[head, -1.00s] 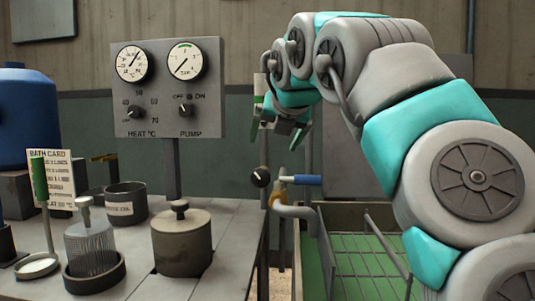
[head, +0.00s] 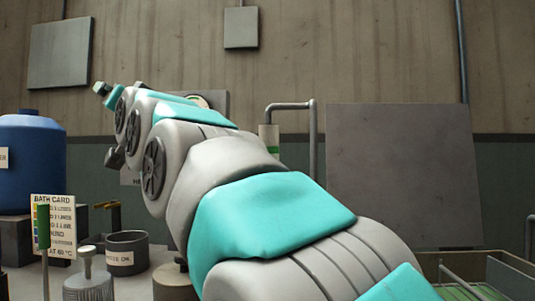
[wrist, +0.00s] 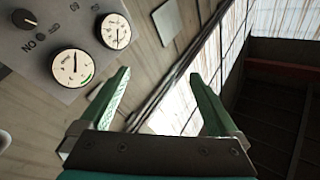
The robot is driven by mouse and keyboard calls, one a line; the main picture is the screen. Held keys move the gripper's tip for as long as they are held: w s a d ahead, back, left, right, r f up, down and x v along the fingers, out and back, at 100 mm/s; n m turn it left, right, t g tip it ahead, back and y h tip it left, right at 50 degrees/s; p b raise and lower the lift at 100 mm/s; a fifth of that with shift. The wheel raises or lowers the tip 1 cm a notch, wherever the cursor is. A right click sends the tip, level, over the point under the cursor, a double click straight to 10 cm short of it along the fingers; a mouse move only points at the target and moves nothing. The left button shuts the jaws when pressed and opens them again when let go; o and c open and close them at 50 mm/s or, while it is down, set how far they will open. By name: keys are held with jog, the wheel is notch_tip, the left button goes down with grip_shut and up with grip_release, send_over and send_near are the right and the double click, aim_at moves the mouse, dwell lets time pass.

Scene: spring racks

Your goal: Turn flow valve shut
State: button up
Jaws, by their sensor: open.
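The flow valve cannot be made out in either current view; in the head view my arm crosses the area in front of the panel. My gripper (head: 103,90) is raised high at the upper left in the head view, well above the bench. In the wrist view my gripper (wrist: 160,76) has its two green fingers spread wide, with nothing between them. The control panel (wrist: 65,28) shows at the upper left of the wrist view, beyond the left finger. In the head view the panel (head: 222,104) is mostly hidden behind my arm.
A blue tank (head: 28,160) stands at the left. A bath card (head: 62,228), a dark pot (head: 128,252) and a ribbed cylinder (head: 88,285) are on the bench. A grey upright board (head: 400,170) and a bent pipe (head: 313,140) stand at the right.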

jog(key=w+d+f+n+h, duration=0.1)
jog(key=w+d+f+h, duration=0.25)
jog(key=f, duration=0.35)
jog(key=w+d+f+h, duration=0.2)
jog(key=w+f+h, duration=0.2)
jog(key=f, duration=0.3)
jog(key=w+d+f+n+h, duration=0.1)
jog(key=w+d+f+h, duration=0.25)
jog(key=f, duration=0.35)
jog(key=w+d+f+g+h, duration=0.1)
jog(key=w+d+f+h, duration=0.2)
jog(key=d, duration=0.4)
jog(key=w+d+f+h, duration=0.1)
jog(key=d+f+h, duration=0.2)
jog(key=d+h, duration=0.35)
jog(key=shift+m+y, duration=0.3)
jog(key=shift+y, duration=0.35)
jog(key=x, duration=0.5)
jog(key=p+x, duration=0.1)
jog(key=x, duration=0.1)
jog(key=shift+w+d+r, duration=0.15)
jog(key=shift+w+d, duration=0.1)
jog(key=shift+d, duration=0.2)
jog(key=shift+c, duration=0.2)
jog(key=c, duration=1.3)
jog(key=shift+b, duration=0.35)
